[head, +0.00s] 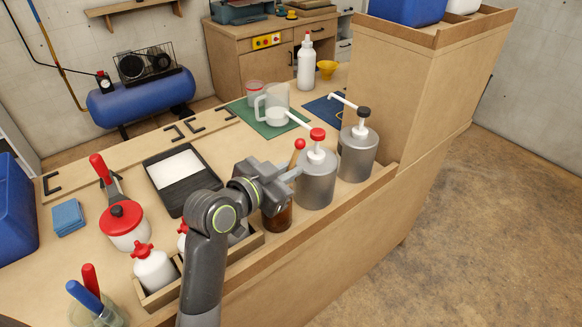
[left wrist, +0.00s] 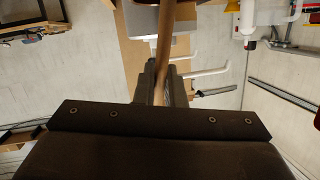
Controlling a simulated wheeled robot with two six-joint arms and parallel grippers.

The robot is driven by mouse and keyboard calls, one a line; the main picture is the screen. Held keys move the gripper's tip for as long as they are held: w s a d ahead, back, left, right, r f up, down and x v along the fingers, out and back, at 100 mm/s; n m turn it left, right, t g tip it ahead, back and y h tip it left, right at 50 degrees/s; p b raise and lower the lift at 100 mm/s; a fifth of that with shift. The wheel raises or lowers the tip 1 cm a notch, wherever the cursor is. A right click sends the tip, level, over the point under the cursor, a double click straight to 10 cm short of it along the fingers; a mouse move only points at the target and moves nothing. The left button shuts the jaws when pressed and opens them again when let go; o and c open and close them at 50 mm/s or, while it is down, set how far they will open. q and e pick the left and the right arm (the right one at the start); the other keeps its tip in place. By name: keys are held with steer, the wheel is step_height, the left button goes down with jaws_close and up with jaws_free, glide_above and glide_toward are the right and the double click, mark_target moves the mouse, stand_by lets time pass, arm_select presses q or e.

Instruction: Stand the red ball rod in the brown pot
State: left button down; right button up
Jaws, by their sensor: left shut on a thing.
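The red ball rod shows in the head view as a red ball (head: 299,144) on top of a thin wooden stick (head: 294,160), leaning slightly. My left gripper (head: 286,174) is shut on the stick below the ball. In the left wrist view the stick (left wrist: 167,45) runs between the two fingers (left wrist: 163,85). The brown pot (head: 279,217), dark amber and glassy, stands on the bench just below my left gripper. The gripper covers the pot's top and the lower part of the rod, so I cannot tell whether the rod's end is inside. My right gripper is not in view.
Two grey metal pump canisters, one red-topped (head: 317,180) and one black-topped (head: 357,155), stand close to the right of the pot. A wooden caddy (head: 250,246) with white bottles is to the left. A black tray (head: 182,172) lies behind my arm.

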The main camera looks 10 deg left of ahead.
arm_select(q)
steer(key=shift+f, duration=0.2)
steer(key=c, duration=1.4)
jaws_free()
steer(key=shift+c, duration=0.2)
steer(key=p+v, duration=0.9)
steer(key=v, duration=0.8)
steer(key=shift+s+a, duration=0.2)
